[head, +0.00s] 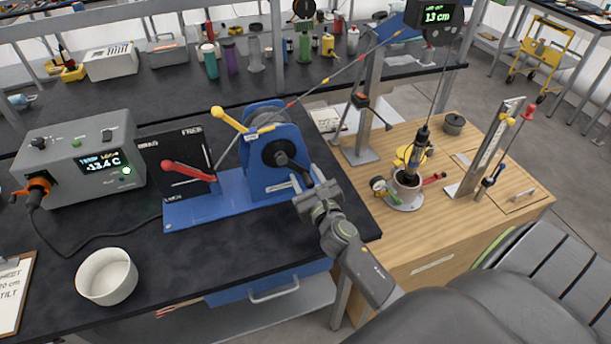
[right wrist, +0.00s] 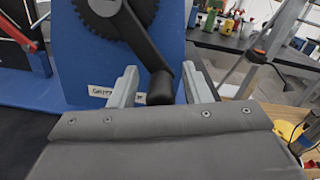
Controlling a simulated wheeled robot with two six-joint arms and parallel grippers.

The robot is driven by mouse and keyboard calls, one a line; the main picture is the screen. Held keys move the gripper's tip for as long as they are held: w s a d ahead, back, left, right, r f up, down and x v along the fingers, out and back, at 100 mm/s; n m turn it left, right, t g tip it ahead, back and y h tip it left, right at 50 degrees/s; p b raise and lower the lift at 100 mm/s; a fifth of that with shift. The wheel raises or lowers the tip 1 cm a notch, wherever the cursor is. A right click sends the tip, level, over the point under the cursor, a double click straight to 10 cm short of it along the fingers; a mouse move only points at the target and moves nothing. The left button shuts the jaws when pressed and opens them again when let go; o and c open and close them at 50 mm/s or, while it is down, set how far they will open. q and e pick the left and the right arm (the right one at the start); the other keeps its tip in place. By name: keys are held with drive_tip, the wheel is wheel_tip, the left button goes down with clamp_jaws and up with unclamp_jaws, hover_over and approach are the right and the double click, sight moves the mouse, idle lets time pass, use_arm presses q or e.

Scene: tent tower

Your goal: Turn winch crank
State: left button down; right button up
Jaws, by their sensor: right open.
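The blue winch (head: 270,150) stands on a blue base plate (head: 205,207) on the dark bench. Its black crank (head: 290,160) slants down from the hub toward the lower right. My right gripper (head: 308,184) is open at the winch's right side, at the crank's lower end. In the right wrist view the crank's black knob (right wrist: 160,88) sits between the two open fingers of my right gripper (right wrist: 158,86), with a gap visible on both sides. A dark toothed wheel (right wrist: 110,25) shows behind the crank arm. My left gripper is not in view.
A red lever (head: 185,171) on a black panel and a yellow lever (head: 229,119) stand left of the crank. A grey logger box (head: 80,160) and white bowl (head: 106,276) are farther left. A wooden bench (head: 440,245) with a corer rig lies right.

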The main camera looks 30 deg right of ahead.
drive_tip(key=shift+w, duration=0.25)
clamp_jaws()
drive_tip(key=shift+w+a+f+m+b, duration=0.15)
drive_tip(key=shift+a+f+m+b, duration=0.25)
drive_tip(key=shift+m, duration=0.3)
drive_tip(key=shift+w+a+f+m+b, duration=0.1)
drive_tip(key=shift+a+f+m+b, duration=0.15)
drive_tip(key=shift+a+m+b, duration=0.35)
drive_tip(key=shift+w+a+m, duration=0.2)
drive_tip(key=shift+a+m, duration=0.3)
drive_tip(key=shift+m, duration=0.6)
